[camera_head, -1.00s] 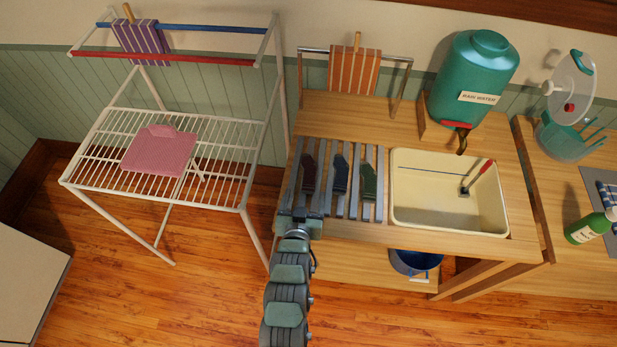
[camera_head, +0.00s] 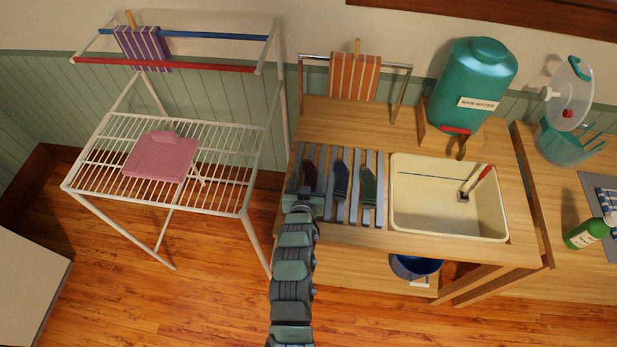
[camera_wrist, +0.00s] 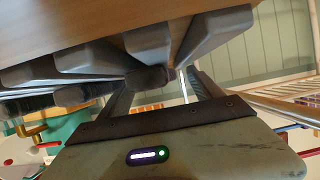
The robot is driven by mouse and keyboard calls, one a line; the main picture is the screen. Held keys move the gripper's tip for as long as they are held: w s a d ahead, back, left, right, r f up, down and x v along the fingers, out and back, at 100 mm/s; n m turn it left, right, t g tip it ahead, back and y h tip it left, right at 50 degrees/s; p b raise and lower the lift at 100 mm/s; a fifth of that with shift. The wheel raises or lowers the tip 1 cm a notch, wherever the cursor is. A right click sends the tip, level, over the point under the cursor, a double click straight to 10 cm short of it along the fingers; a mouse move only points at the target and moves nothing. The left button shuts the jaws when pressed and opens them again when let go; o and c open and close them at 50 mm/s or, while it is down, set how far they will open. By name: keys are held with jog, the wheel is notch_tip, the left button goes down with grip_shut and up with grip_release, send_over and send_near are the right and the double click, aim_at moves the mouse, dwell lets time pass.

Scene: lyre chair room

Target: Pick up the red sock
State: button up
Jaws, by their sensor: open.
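The red sock (camera_head: 309,178) looks dark maroon and lies at the left end of a grey slatted rack (camera_head: 380,195). A blue sock (camera_head: 341,181) and a green sock (camera_head: 369,187) lie to its right on the same rack. My gripper (camera_head: 302,196) is at the rack's front left, at the near end of the red sock. In the wrist view my gripper (camera_wrist: 160,82) has its fingers apart, with a dark rounded end between them; I cannot tell if it is sock or slat. The arm hides the red sock's near end.
The rack sits on a wooden counter (camera_head: 350,115) beside a cream sink (camera_head: 445,220). A white wire drying stand (camera_head: 110,205) with a pink cloth (camera_head: 160,158) stands left. A green water tank (camera_head: 470,82) stands behind the sink, and a blue bucket (camera_head: 415,265) is below.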

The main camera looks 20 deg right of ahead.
jog(key=c, duration=1.4)
